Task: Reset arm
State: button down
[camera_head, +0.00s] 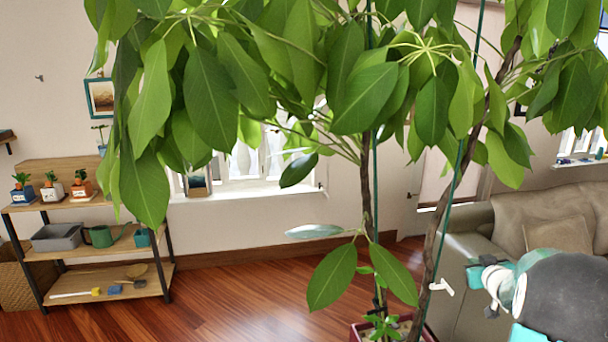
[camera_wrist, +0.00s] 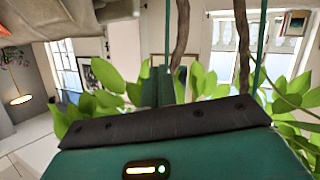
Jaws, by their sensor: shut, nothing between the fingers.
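My gripper (camera_wrist: 164,86) shows in the wrist view as dark green fingers beyond the black-edged green body of my wrist. It is shut and nothing shows between the fingers. In the head view, part of my arm, dark grey with white and teal, is at the lower right in front of the sofa. The fingers cannot be made out clearly there.
A tall leafy plant (camera_head: 365,200) in a red pot (camera_head: 362,330) stands close ahead, left of my arm. A grey-beige sofa (camera_head: 462,250) is behind my arm. A wooden shelf (camera_head: 75,252) with small pots and tools stands at the left. The wooden floor (camera_head: 240,300) between is clear.

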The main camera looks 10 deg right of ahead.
jog(key=s+a+r+m+g, duration=0.1)
jog(key=s+a+r, duration=0.2)
jog(key=a, duration=0.3)
jog(key=s+a+r+g+h, duration=0.1)
jog(key=s+a+r, duration=0.25)
jog(key=a, duration=0.25)
jog(key=s+a+r+m+g, duration=0.1)
jog(key=s+a+r, duration=0.1)
jog(key=a+r, duration=0.3)
jog(key=s+a+f+n+g+y, duration=0.1)
jog(key=s+a+f+g+y, duration=0.1)
jog(key=s+a, duration=0.9)
jog(key=s+a+f+n+g+y, duration=0.1)
jog(key=s+a+f+g+y, duration=0.2)
jog(key=s+a, duration=0.8)
jog(key=shift+s+a+n, duration=0.3)
jog(key=shift+a, duration=0.15)
jog(key=shift+f, duration=0.1)
